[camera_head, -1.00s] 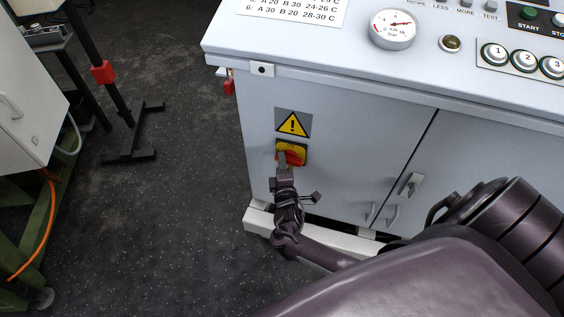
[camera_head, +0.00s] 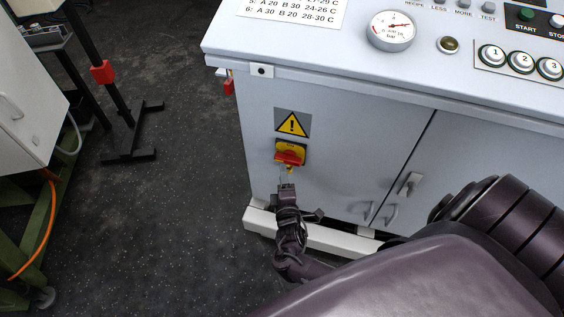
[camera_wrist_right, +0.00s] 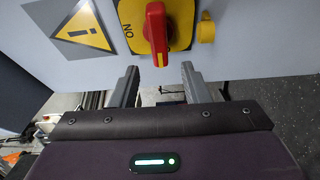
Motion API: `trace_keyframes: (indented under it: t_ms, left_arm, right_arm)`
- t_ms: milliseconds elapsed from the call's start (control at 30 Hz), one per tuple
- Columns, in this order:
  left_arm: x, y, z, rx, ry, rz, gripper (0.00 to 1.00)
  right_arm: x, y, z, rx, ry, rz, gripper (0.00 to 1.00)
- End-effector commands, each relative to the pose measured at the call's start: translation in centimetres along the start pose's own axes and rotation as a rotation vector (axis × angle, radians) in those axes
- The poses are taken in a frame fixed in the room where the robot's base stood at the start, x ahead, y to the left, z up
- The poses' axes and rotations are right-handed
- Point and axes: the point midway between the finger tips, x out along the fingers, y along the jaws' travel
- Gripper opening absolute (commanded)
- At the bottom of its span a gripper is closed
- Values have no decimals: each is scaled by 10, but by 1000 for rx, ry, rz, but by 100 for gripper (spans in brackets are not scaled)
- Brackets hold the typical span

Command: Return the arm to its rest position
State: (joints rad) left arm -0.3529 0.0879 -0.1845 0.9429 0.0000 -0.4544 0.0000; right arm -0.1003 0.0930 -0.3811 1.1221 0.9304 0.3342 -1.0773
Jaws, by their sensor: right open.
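My right gripper (camera_head: 286,187) is in front of the grey control cabinet, a little below the red and yellow rotary switch (camera_head: 290,153). In the right wrist view its two fingers (camera_wrist_right: 161,85) are spread apart with nothing between them. The red switch handle (camera_wrist_right: 156,30) is just beyond the fingertips, apart from them, with the word "ON" on the yellow plate beside it. My right arm reaches in from the lower right of the head view. My left gripper is not in view.
The cabinet (camera_head: 340,130) has a warning sign (camera_head: 292,123), door handles and a sloped top with a pressure gauge (camera_head: 391,31) and buttons. A black stand (camera_head: 130,130) and a white box (camera_head: 25,115) on a green frame are at left. The dark floor between is clear.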

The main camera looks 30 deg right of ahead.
Motion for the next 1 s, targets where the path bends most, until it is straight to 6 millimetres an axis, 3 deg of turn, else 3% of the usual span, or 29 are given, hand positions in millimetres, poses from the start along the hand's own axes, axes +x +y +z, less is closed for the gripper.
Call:
trace_keyframes:
  t_ms: [200,667,767,867,1000]
  left_arm:
    - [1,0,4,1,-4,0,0]
    - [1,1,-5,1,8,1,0]
    - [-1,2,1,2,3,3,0]
    - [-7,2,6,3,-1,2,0]
    - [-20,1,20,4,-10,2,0]
  right_arm:
    - [-19,0,-1,1,1,0,42]
    - [-20,0,0,1,0,0,42]
    - [-21,-4,0,10,4,-17,42]
    - [-29,-26,5,63,17,-108,42]
    - [-69,-95,21,231,13,-394,42]
